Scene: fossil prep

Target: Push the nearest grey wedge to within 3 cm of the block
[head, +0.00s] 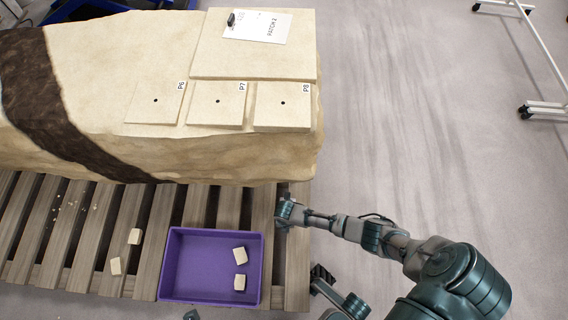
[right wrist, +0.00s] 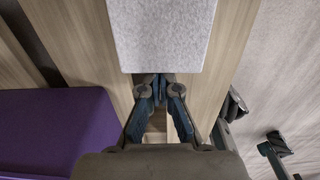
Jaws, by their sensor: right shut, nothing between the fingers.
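The large beige block (head: 225,158) with a dark band lies on the slatted pallet (head: 298,262) at the upper left of the head view. My right gripper (head: 284,211) is low over the pallet, just in front of the block's near right corner. It is shut and empty. In the right wrist view, a light grey speckled piece (right wrist: 165,35), seemingly the grey wedge, lies directly ahead of the right fingertips (right wrist: 158,90). I cannot tell whether they touch. In the head view the wedge is not clearly visible near the gripper. My left gripper is not identifiable.
A purple tray (head: 166,262) with two cream pieces stands left of my right gripper and also shows in the wrist view (right wrist: 60,125). Two cream pieces (head: 135,237) (head: 115,266) lie on the slats. Tiles and a clipboard (head: 257,27) top the block.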

